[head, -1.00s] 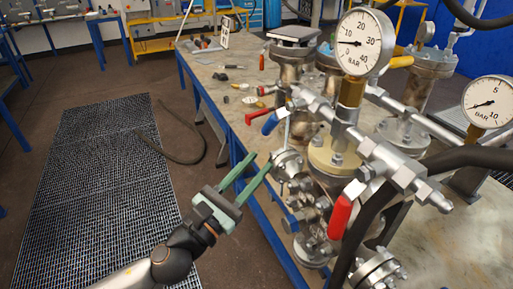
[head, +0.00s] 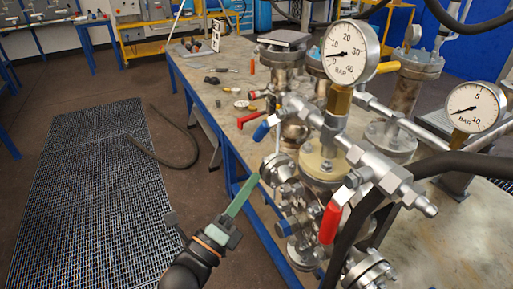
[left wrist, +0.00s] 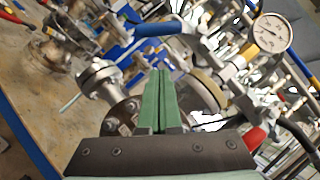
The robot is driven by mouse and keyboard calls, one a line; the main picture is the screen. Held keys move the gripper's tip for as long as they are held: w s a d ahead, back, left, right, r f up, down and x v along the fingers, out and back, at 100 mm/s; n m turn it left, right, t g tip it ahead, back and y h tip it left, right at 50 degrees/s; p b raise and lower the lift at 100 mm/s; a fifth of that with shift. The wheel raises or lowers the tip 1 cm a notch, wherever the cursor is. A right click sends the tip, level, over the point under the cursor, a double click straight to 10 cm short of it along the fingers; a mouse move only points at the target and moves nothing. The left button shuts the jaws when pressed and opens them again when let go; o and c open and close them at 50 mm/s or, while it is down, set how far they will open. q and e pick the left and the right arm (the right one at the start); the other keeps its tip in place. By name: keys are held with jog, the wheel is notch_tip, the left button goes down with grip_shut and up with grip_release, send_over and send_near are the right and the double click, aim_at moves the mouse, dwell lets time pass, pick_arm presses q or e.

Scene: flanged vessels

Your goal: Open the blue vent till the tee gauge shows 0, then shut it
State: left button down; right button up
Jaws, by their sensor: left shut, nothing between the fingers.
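The blue vent lever (head: 265,128) sticks out to the lower left of the pipe tee; it also shows in the left wrist view (left wrist: 157,29). The large gauge (head: 350,52) on the tee is marked to 40 BAR. Its needle points left, at the low end of the scale; the exact value is too small to tell. My left gripper (head: 256,177) is shut and empty, below and apart from the blue lever. In the left wrist view its fingers (left wrist: 160,72) are together, with the blue lever ahead of them. My right gripper is not in view.
A red lever (head: 331,222) hangs at the front of the tee, and another red handle (head: 250,119) sits behind the blue one. A second gauge (head: 474,108) stands at right. A black hose crosses at right. Small parts lie on the table (head: 222,100).

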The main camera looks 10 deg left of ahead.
aim_at(267, 127)
pick_arm(q)
jog(key=w+r+p, duration=0.1)
jog(key=w+r, duration=0.2)
jog(key=w, duration=0.3)
jog(key=shift+w+d+r, duration=0.2)
jog(key=shift+w+r, duration=0.05)
jog(key=shift+w, duration=0.05)
jog(key=shift+w+a+m+h+b, duration=0.2)
jog(key=shift+m+h+b, duration=0.1)
jog(key=shift+m+h, duration=0.15)
